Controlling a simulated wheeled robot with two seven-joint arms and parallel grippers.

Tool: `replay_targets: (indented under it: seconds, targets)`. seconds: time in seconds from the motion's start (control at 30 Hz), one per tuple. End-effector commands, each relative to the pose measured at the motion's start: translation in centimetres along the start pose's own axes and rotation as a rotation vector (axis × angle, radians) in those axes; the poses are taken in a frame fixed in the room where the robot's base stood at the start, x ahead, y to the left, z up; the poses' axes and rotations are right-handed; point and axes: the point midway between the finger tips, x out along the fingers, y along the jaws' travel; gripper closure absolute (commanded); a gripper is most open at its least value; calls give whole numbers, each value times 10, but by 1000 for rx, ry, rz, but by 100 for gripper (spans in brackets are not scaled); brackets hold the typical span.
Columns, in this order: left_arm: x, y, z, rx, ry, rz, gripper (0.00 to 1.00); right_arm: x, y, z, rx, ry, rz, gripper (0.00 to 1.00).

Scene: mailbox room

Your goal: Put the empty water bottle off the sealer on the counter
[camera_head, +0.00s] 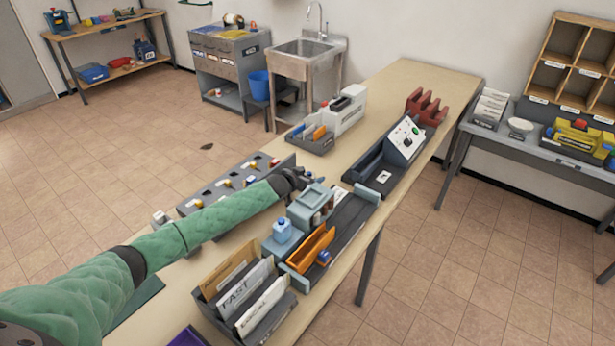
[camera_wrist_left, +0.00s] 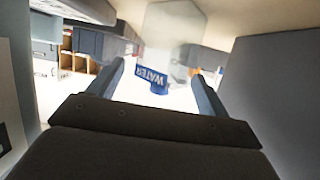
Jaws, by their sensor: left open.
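The clear water bottle (camera_wrist_left: 175,35) shows in the left wrist view with a blue WATER label, lettering upside down. It lies in line with the gap between the fingers of my left gripper (camera_wrist_left: 160,85); I cannot tell how deep between them. In the head view my left gripper (camera_head: 304,180) is open above the counter (camera_head: 410,82), near a light-blue device (camera_head: 310,203). I cannot clearly pick out the bottle there. A long dark machine with a pale control panel (camera_head: 405,138), which looks like the sealer, stands farther along the counter. My right gripper is not in view.
A dark red rack (camera_head: 427,107) stands beyond the machine. The counter's far end is bare.

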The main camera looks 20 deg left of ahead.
Motion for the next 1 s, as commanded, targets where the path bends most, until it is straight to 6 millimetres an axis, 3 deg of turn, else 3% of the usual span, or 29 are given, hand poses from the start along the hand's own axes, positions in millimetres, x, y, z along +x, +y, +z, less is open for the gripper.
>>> replay_targets:
  seconds: [0.23, 0.33, 0.63, 0.8, 1.0]
  targets:
    - [-16, 0, 2, 0, 0, 1, 22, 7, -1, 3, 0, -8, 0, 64]
    - [-32, 0, 2, 1, 0, 1, 22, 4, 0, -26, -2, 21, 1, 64]
    - [-87, 0, 2, 1, -1, 1, 22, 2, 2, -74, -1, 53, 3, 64]
    - [-109, -1, 1, 1, -1, 0, 22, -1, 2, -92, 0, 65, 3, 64]
    - [-120, 0, -1, 0, 0, 0, 22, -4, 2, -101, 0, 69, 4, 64]
